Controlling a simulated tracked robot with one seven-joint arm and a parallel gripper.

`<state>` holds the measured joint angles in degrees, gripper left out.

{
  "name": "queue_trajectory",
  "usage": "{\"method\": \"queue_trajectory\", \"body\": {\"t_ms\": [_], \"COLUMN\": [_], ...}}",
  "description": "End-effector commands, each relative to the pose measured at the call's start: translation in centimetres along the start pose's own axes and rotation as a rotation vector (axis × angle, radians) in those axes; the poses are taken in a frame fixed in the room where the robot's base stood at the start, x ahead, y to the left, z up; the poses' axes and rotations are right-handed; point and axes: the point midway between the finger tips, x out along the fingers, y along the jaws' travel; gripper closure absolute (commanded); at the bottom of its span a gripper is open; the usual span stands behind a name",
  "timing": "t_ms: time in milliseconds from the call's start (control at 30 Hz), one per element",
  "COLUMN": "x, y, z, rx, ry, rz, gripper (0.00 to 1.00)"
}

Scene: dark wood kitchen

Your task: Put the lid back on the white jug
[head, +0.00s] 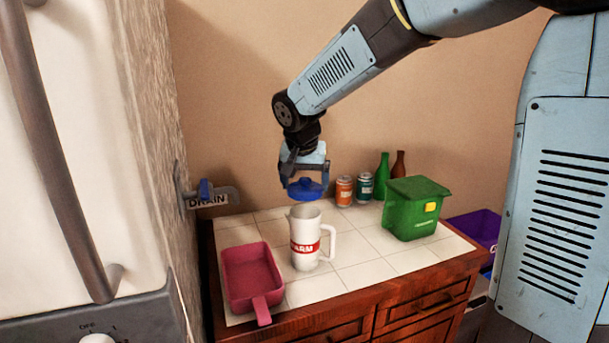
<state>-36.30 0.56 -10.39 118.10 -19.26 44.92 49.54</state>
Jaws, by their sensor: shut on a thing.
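The white jug (305,246) stands upright on the tiled counter, with a red band and lettering on its side. Its handle is on the right and its top looks open. My gripper (305,180) is shut on a blue lid (307,190). It holds the lid above the jug's mouth, with a small gap seen between lid and rim. The lid looks about level. Whether it is exactly centred over the mouth in depth, I cannot tell.
A pink scoop-like container (250,270) lies left of the jug. An orange can (344,191), a teal can (364,187), a green bottle (382,176) and a brown bottle (398,164) stand behind. A green bin (411,211) is right. Tiles in front of the bin are clear.

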Motion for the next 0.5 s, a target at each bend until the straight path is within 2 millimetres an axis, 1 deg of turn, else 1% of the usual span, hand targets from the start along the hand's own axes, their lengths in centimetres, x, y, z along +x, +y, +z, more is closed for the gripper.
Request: {"method": "queue_trajectory", "body": {"t_ms": [300,500], "x": [2.5,3.6], "y": [0.0,0.0], "z": [1.0,1.5], "rx": [0.0,0.0], "ry": [-0.002,-0.001], "rz": [0.002,0.001], "gripper": [0.36,0.36]}}
